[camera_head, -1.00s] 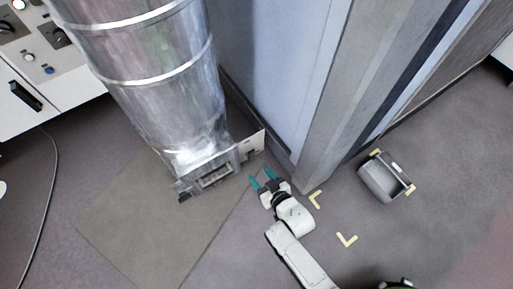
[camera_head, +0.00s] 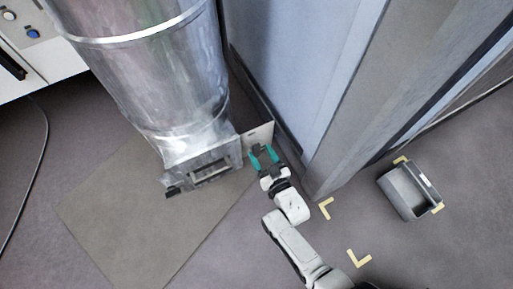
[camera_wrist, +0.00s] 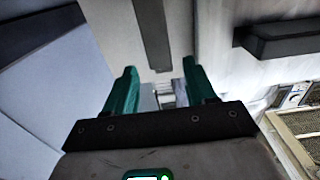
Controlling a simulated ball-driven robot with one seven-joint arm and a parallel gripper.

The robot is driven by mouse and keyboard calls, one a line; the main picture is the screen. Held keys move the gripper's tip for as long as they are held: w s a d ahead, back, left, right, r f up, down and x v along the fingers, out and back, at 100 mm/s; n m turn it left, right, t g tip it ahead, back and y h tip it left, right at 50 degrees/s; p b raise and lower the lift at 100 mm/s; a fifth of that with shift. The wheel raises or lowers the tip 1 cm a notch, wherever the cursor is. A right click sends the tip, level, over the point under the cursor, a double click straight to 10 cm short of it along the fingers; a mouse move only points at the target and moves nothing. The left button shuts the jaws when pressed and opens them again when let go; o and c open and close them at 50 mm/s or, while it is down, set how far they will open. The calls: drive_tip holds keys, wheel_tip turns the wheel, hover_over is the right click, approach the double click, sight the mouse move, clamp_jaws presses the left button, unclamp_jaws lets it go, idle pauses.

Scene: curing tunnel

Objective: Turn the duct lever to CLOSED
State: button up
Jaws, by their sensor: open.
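The silver duct (camera_head: 165,75) comes down to a metal box (camera_head: 205,170) low near the floor. A pale plate (camera_head: 260,133) sticks out from the box's right side. My gripper (camera_head: 263,155) has its two teal fingers apart, pointing at this plate. In the wrist view, a dark flat bar (camera_wrist: 152,35), which looks like the duct lever, hangs down from the top edge. Its lower end lies ahead of the open gap of my gripper (camera_wrist: 160,72); I cannot tell whether a finger touches it. No CLOSED marking is readable.
A blue-grey wall and frame (camera_head: 345,100) stand close to the right of the plate. A grey bin (camera_head: 408,190) sits on the floor at right, near yellow corner marks (camera_head: 358,258). A second dark bar (camera_wrist: 285,38) shows right in the wrist view.

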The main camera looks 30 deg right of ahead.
sight(257, 147)
drive_tip(key=w+b, duration=0.2)
drive_tip(key=w, duration=0.1)
drive_tip(key=shift+w+f, duration=0.15)
drive_tip(key=shift+w, duration=0.45)
drive_tip(key=shift+c, duration=0.3)
clamp_jaws()
